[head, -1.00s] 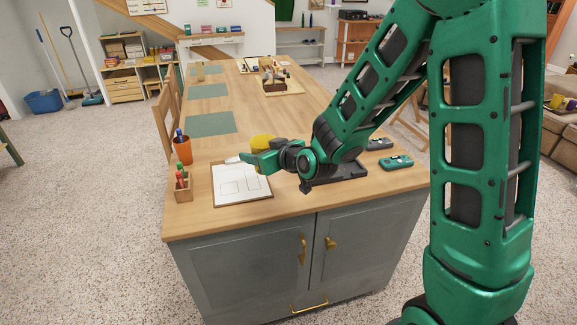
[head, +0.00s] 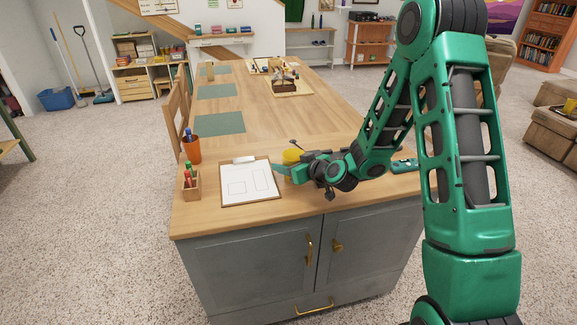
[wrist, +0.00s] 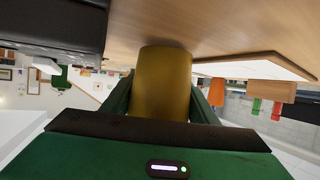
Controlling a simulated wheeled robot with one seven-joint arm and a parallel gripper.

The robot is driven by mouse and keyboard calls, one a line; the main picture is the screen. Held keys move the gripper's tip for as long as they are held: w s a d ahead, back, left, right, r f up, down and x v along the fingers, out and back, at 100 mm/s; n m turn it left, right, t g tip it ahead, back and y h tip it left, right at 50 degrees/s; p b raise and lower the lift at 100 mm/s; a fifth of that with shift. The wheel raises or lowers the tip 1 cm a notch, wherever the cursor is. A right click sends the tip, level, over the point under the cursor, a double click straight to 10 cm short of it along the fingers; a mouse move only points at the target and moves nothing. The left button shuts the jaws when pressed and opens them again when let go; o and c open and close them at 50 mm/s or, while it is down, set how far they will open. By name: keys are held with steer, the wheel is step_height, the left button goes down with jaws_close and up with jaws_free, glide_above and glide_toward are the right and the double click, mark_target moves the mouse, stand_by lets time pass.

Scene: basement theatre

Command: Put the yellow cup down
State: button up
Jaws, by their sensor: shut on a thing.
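The yellow cup (head: 292,156) is at the near end of the wooden table (head: 262,126), just right of the clipboard. My gripper (head: 288,170) is shut on it, and my gripper and wrist hide part of the cup in the head view. In the wrist view, which is upside down, the cup (wrist: 162,85) stands between the two green fingers (wrist: 163,102), one on each side. Its far end is at or very close to the wooden tabletop (wrist: 215,22). I cannot tell whether it touches. The cup looks about upright.
A clipboard (head: 250,184) with white paper lies left of the cup. An orange pen cup (head: 192,150) and a wooden marker box (head: 191,186) stand along the left edge. A teal device (head: 404,165) lies to the right. A dark object (wrist: 60,25) is beside the cup.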

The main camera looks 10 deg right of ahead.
steer(key=shift+f, duration=0.2)
steer(key=shift+f, duration=0.1)
steer(key=o, duration=1.1)
